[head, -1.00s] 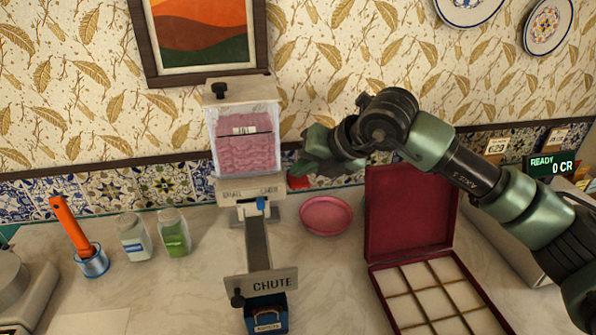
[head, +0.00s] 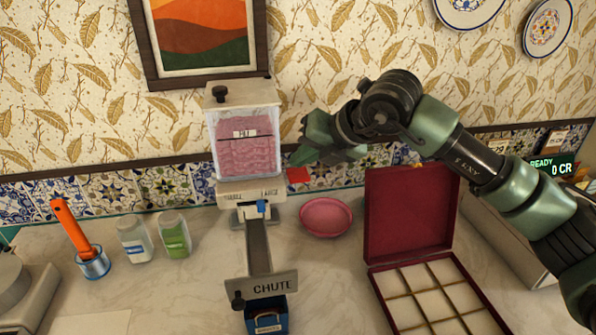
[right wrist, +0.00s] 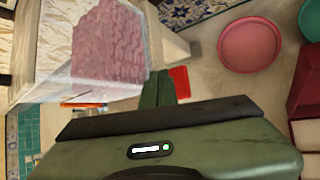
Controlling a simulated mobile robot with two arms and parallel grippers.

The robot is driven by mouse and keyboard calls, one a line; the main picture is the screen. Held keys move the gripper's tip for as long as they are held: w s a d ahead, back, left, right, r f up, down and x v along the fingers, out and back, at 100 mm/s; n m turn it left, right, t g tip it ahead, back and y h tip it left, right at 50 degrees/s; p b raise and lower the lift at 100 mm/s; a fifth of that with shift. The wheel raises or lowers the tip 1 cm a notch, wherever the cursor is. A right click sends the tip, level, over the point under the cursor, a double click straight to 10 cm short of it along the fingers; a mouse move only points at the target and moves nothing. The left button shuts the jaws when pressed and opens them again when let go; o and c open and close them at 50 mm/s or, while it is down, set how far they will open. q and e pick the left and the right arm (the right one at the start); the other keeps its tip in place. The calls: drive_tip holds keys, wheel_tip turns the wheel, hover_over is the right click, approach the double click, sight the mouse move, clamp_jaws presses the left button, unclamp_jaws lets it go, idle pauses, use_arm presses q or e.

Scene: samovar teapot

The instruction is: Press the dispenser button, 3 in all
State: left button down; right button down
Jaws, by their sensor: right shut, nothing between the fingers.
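The dispenser (head: 246,140) stands against the back wall, a clear box with pink contents, a small blue lever (head: 261,205) below it and a sloping chute (head: 258,245). A red button (head: 298,175) sits at its right side, and also shows in the right wrist view (right wrist: 179,82) just beyond the fingertips. My right gripper (head: 297,160) is shut and empty, its tips just above the button in the head view. In the right wrist view the shut fingers (right wrist: 158,85) are beside the red button; I cannot tell whether they touch. My left gripper is not in view.
A pink dish (head: 326,217) lies right of the dispenser. An open red box (head: 410,215) with compartments stands farther right. A blue container (head: 266,318) is under the chute end. Two jars (head: 174,235) and an orange-handled tool (head: 72,225) stand left.

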sight(301, 175)
drive_tip(key=shift+r, duration=0.15)
drive_tip(key=shift+r+p, duration=1.05)
drive_tip(key=shift+r, duration=1.4)
idle(0.9)
